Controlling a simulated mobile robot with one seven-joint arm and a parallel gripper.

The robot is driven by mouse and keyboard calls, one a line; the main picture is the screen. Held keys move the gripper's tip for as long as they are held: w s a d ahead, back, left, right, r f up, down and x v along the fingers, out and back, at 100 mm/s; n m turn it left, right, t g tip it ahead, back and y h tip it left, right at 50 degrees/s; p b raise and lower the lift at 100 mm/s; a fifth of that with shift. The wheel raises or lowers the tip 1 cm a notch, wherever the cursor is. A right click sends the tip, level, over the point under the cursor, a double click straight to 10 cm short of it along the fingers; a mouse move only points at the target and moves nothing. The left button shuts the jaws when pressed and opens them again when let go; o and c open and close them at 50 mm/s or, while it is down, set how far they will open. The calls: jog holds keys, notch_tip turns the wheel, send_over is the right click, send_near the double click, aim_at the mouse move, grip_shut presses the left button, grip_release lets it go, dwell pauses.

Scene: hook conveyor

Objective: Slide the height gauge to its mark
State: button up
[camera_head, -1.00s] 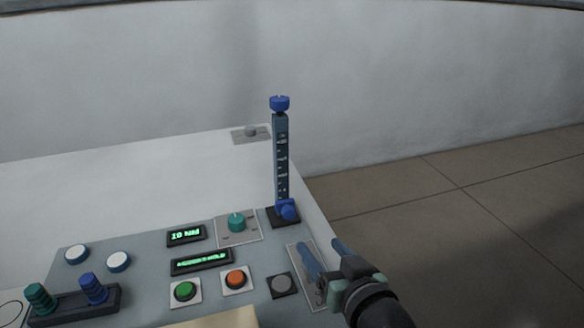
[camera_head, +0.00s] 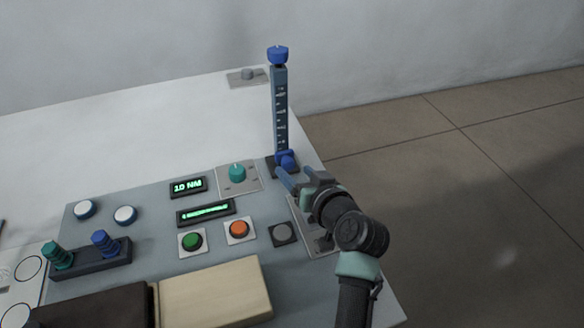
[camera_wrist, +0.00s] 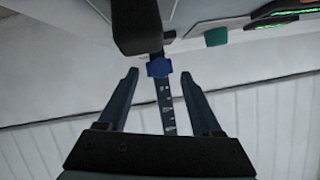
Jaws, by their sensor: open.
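The height gauge (camera_head: 280,112) is an upright dark scale with white marks and a blue cap (camera_head: 277,54) on top. Its blue slider (camera_head: 286,160) sits at the bottom of the scale, by the dark base. My gripper (camera_head: 288,176) is open and empty, close to the slider on its near side. In the wrist view the slider (camera_wrist: 159,67) lies ahead of and between my two spread fingers (camera_wrist: 160,95), with the scale (camera_wrist: 166,105) running between them. I cannot tell whether a finger touches it. No target mark can be made out on the scale.
A teal knob (camera_head: 236,173) stands left of the gauge. A green button (camera_head: 192,242), an orange button (camera_head: 239,229) and a grey button (camera_head: 283,233) lie nearer. Displays (camera_head: 188,187) sit on the panel. The white table behind is mostly clear; floor lies to the right.

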aim_at(286, 161)
jog(key=shift+x, duration=1.45)
grip_shut()
dwell(0.4)
